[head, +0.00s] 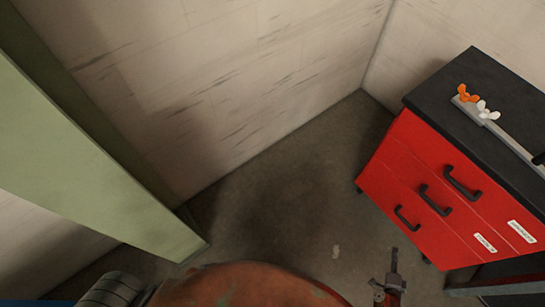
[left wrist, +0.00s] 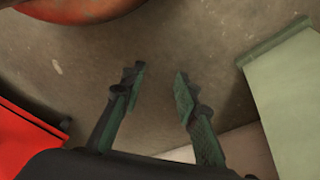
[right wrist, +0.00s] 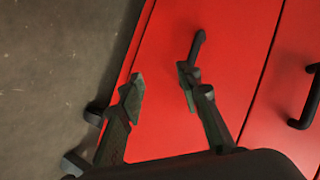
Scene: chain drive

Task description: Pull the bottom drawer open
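The red drawer cabinet (head: 400,160) stands at the right in the head view. Its bottom drawer has a black handle (head: 407,218) and looks closed. My right gripper (head: 391,262) is low in front of the cabinet. In the right wrist view my right gripper (right wrist: 162,82) is open over the red front. The bottom drawer handle (right wrist: 198,43) shows behind its right finger, which hides the rest; I cannot tell whether they touch. The handle is not between the fingers. My left gripper (left wrist: 158,78) is open and empty above the floor, outside the head view.
The middle drawer handle (head: 434,200) and top drawer handle (head: 462,183) are above the bottom one. Orange and white wing-shaped parts (head: 467,93) lie on the black top (head: 480,70). A green panel (head: 90,160) stands at left. Bare floor (head: 290,190) lies between.

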